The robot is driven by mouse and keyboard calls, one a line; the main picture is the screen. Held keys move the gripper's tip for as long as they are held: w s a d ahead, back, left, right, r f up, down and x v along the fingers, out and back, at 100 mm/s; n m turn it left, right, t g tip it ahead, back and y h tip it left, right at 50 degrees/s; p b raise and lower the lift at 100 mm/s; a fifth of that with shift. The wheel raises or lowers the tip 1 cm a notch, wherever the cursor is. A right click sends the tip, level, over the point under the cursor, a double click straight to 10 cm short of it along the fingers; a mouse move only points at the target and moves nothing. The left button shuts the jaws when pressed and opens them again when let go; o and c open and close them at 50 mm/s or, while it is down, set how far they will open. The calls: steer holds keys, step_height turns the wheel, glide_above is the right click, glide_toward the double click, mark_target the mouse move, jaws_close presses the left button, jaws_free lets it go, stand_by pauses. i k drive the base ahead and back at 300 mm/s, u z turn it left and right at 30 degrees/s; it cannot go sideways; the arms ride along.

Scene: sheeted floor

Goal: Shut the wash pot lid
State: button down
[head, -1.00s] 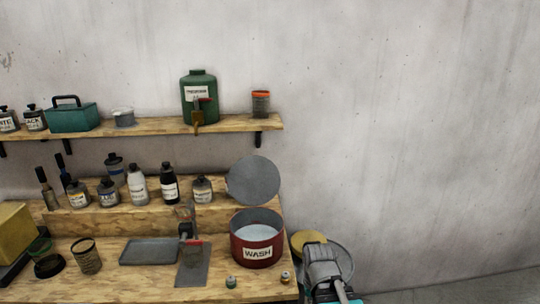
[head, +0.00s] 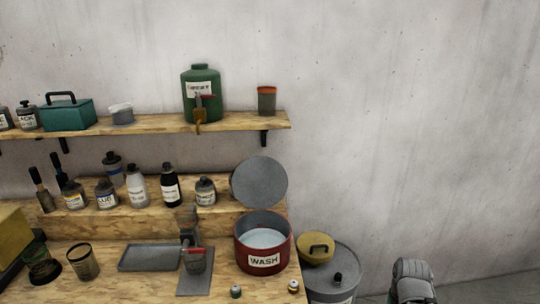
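The wash pot (head: 263,254) is a red round pot with a WASH label, near the right end of the wooden bench. Pale liquid shows inside it. Its grey round lid (head: 259,182) stands open, upright behind the pot's rear rim. A grey part of my arm shows at the lower right, to the right of the bench and apart from the pot. My gripper's fingers are not visible.
A tray (head: 150,257) lies left. A shelf (head: 225,123) with a green jug (head: 201,92) hangs above.

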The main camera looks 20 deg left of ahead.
mark_target(258, 181)
steer(key=z, duration=0.05)
steer(key=k, duration=1.1)
steer(key=u, duration=0.8)
steer(key=i, duration=1)
